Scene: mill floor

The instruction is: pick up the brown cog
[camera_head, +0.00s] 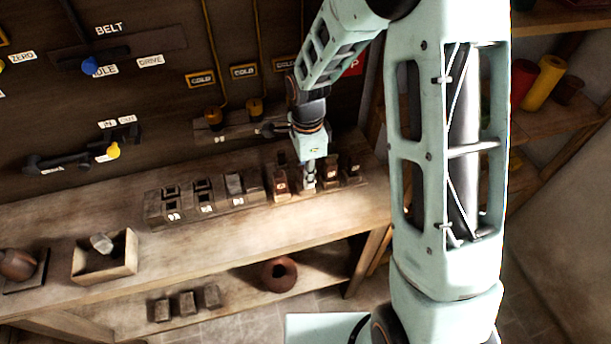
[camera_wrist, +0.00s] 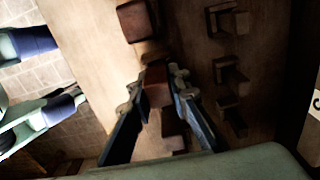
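My gripper (camera_head: 310,183) points down at the right end of the bench, over a row of small brown upright pieces. In the wrist view its two dark fingers (camera_wrist: 160,80) stand on either side of a brown block-like piece (camera_wrist: 158,92). I cannot tell whether they touch it. Another reddish-brown piece (camera_wrist: 136,20) stands beyond the fingertips, and it shows left of my gripper in the head view (camera_head: 280,182). No toothed rim is clear on any piece, so I cannot tell which is the brown cog.
Dark socketed blocks (camera_head: 205,196) stand left of my gripper. An open wooden box (camera_head: 105,262) holds a grey lump. A round brown pot (camera_head: 279,275) and several small blocks (camera_head: 186,304) are on the lower shelf. The bench front (camera_head: 230,235) is clear.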

